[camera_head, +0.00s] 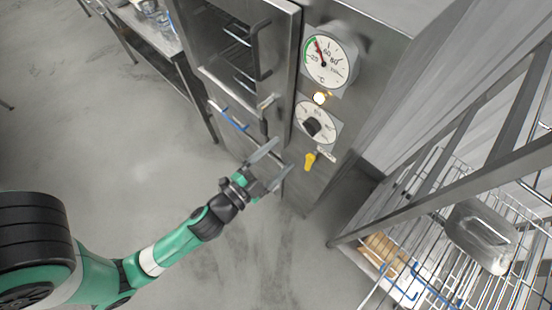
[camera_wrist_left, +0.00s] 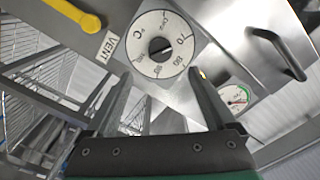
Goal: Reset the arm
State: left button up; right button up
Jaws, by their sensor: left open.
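My left gripper (camera_head: 272,166) is open and empty, in front of the lower part of a steel cabinet (camera_head: 355,120). Its arm comes in from the lower left. In the left wrist view the two fingers of the left gripper (camera_wrist_left: 160,98) stand apart with nothing between them. Beyond them is a white dial with a black knob (camera_wrist_left: 160,47). The same dial shows in the head view (camera_head: 312,127), up and to the right of the gripper. My right gripper is not in view.
A wire rack (camera_head: 440,215) with a metal container (camera_head: 480,235) stands at right. A steel table (camera_head: 150,35) is at upper left. The floor at left is clear.

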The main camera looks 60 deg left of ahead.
pick_arm(q)
jog(key=shift+s+d, duration=0.1)
jog(key=shift+s, duration=0.4)
